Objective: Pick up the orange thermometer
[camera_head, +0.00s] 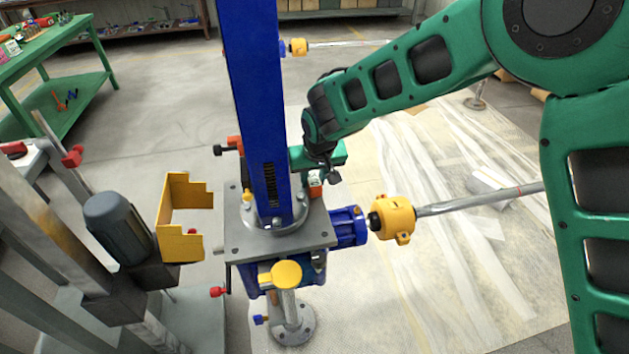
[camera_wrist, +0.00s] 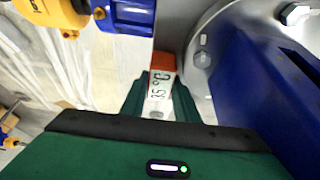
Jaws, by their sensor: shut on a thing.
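The orange thermometer (camera_wrist: 162,62) has an orange end and a white face with a digital reading. In the wrist view it sits between the two dark green fingers of my gripper (camera_wrist: 160,98), which is shut on it. In the head view the thermometer (camera_head: 315,191) shows as a small orange and white piece just below my gripper (camera_head: 317,172), by the right side of the blue column. It is at the grey plate of the screw jack; whether it touches the plate is not clear. My gripper hides its lower part in the wrist view.
The tall blue column (camera_head: 258,110) stands close left of my gripper on the grey plate (camera_head: 240,248). A blue coupling (camera_head: 348,227) and yellow joint (camera_head: 393,220) with a steel shaft extend right. A yellow bracket (camera_head: 178,215) and motor (camera_head: 118,225) stand left.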

